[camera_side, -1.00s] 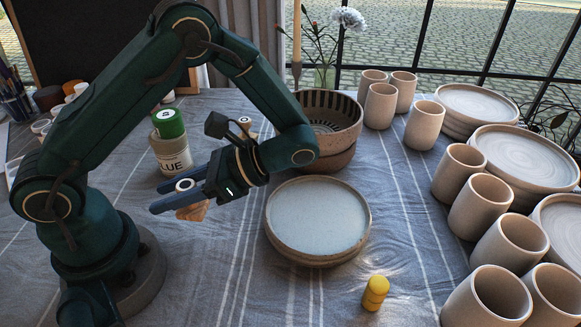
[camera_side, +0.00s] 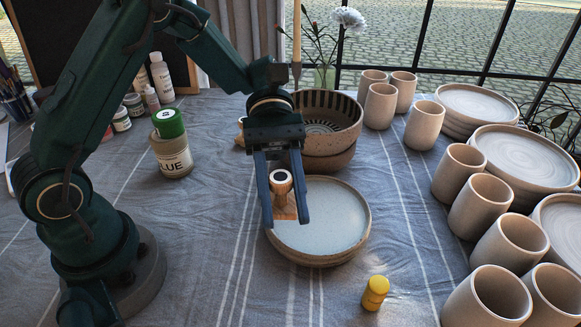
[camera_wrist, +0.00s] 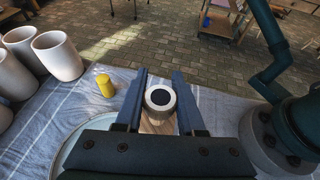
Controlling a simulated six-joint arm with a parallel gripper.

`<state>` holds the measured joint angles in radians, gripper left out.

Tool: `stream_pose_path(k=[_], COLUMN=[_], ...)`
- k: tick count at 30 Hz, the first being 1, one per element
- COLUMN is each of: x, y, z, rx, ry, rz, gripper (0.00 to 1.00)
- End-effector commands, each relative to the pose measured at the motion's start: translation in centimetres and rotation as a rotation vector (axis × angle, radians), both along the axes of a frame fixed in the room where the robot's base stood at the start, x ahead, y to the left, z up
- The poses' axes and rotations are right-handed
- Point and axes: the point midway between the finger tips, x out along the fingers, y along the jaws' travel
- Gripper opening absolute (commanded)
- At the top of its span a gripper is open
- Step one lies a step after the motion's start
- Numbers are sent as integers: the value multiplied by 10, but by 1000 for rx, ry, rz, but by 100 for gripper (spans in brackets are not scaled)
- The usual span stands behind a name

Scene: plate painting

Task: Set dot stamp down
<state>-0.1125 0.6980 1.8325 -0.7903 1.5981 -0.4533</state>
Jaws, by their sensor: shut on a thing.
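My gripper (camera_side: 285,203) is shut on the dot stamp (camera_side: 281,183), a small wooden stamp with a round, pale, dark-centred top and a wider brown base. The stamp stands upright between the two blue fingers, over the left part of the pale round plate (camera_side: 333,215). I cannot tell from the side view whether its base touches the plate. In the wrist view the dot stamp (camera_wrist: 160,97) shows between the fingers, with the plate rim (camera_wrist: 68,150) partly hidden behind my gripper.
A yellow piece (camera_side: 375,292) stands right of the plate's front. Striped bowls (camera_side: 335,125) are stacked behind it. A green-lidded glue jar (camera_side: 171,150) stands to the left. Several cups (camera_side: 478,205) and stacked plates (camera_side: 525,155) fill the right side.

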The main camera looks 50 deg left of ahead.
Motion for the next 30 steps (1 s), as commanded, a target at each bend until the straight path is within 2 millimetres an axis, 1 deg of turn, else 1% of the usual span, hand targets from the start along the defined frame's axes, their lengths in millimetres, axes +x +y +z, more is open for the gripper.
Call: stream_pose_path(k=[1,9,12,15,20,27,30], x=[-6,-34,-42,-47,-49,-49,-49], y=[-8,-61,-77,-89,-95,-95,-95], z=[-5,-41,-53,-60,-67,-96,-103], rx=[1,3,5,2,3,3,3], ry=[6,8,6,3,3,4,2], rz=[-5,-12,-12,-9,-5,-4,-5], gripper=[0,0,0,0,0,0,0])
